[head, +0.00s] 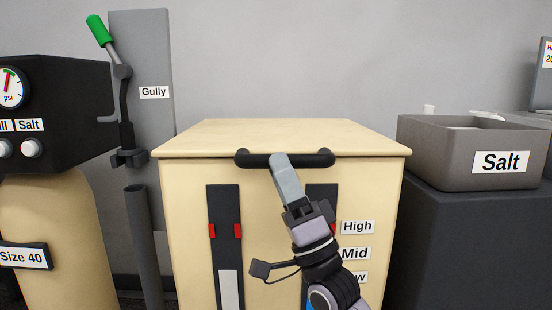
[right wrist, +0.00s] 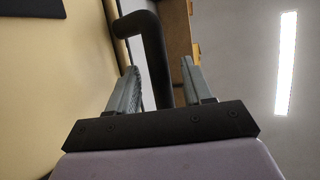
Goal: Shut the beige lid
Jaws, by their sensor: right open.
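The beige lid (head: 285,136) lies flat across the top of the beige box (head: 270,230), with no gap that I can see along its front edge. A black bar handle (head: 250,159) runs along the front of the lid; it also shows in the right wrist view (right wrist: 153,50). My right gripper (head: 279,160) is at the middle of the handle. In the right wrist view my right gripper (right wrist: 158,66) is open, with the bar running between its two fingers. I cannot tell whether either finger touches the bar. My left gripper is out of view.
The box front has dark vertical strips with red marks, and High and Mid labels (head: 358,227). A grey Salt bin (head: 425,155) stands on a dark block at the right. A black gauge unit (head: 70,110) and a green-handled lever (head: 99,31) are at the left.

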